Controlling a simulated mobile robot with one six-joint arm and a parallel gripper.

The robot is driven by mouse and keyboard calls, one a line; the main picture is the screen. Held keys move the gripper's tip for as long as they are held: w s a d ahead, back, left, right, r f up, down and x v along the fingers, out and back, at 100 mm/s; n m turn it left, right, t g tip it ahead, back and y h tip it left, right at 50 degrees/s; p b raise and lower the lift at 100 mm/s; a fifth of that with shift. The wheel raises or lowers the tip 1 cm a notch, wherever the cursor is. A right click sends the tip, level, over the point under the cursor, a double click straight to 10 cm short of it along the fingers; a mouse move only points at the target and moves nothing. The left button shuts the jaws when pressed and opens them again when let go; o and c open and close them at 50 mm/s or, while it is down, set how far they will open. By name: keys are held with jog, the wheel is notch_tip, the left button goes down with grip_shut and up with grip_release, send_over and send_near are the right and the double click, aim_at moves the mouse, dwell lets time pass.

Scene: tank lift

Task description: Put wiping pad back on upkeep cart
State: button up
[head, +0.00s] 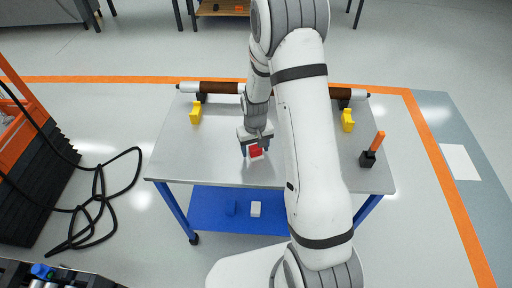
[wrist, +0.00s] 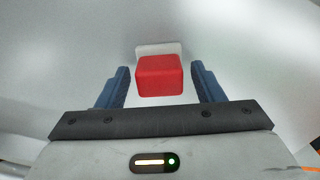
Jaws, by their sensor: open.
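The wiping pad, a red block on a white base, shows in the head view (head: 255,151) at the grey top of the wheeled cart (head: 190,160). In the wrist view the red block (wrist: 160,77) lies between the fingers, with the white base (wrist: 158,48) showing behind it. My gripper (head: 257,148) is open over the pad, one blue finger on each side. In the wrist view my gripper (wrist: 163,86) shows gaps between both fingers and the red block. I cannot tell whether the pad touches the cart top.
A brown roller (head: 222,88) with white ends lies along the cart's back edge. Yellow blocks (head: 195,113) (head: 348,121) stand near both sides. An orange-handled tool (head: 377,144) stands at right. The blue lower shelf (head: 275,215) holds a blue and a white item. A black cable (head: 100,190) lies left.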

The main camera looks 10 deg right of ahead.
aim_at(255, 147)
notch_tip(255, 147, up, 12)
jog(key=s+r+t, duration=0.1)
jog(key=s+r, duration=0.6)
jog(key=s, duration=0.3)
jog(key=s+r+t, duration=0.1)
jog(key=s+r, duration=0.7)
jog(key=s, duration=0.3)
jog(key=shift+s+d+m+t+b, duration=0.25)
jog(key=shift+m+t+b, duration=0.05)
jog(key=shift+m+t, duration=0.1)
jog(key=shift+r, duration=0.1)
